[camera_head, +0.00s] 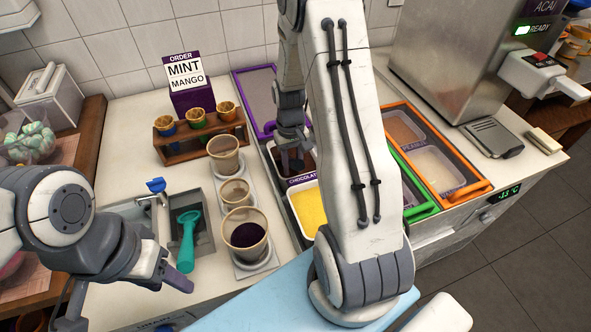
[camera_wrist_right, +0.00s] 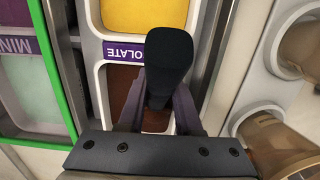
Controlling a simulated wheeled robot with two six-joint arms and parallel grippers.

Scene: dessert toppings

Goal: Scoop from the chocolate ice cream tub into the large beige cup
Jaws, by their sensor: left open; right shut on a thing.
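My right gripper (camera_head: 294,150) is over the chocolate tub (camera_head: 307,172), whose label is partly hidden by my arm. In the right wrist view, my right gripper (camera_wrist_right: 158,115) is shut on a black-handled tool (camera_wrist_right: 168,62), pointing into the brown chocolate tub (camera_wrist_right: 120,88). The tool's lower end is hidden. Beige cups stand in a row left of the tubs: a tall back cup (camera_head: 223,150), a smaller middle cup (camera_head: 236,192) and a wide front cup (camera_head: 246,238) with dark contents.
A teal scoop (camera_head: 188,238) lies in a grey tray left of the cups. A wooden rack (camera_head: 200,138) holds three small cones behind. A yellow tub (camera_head: 308,208) adjoins the chocolate. Green- and orange-framed tub sections (camera_head: 438,168) lie right, near a steel machine (camera_head: 450,50).

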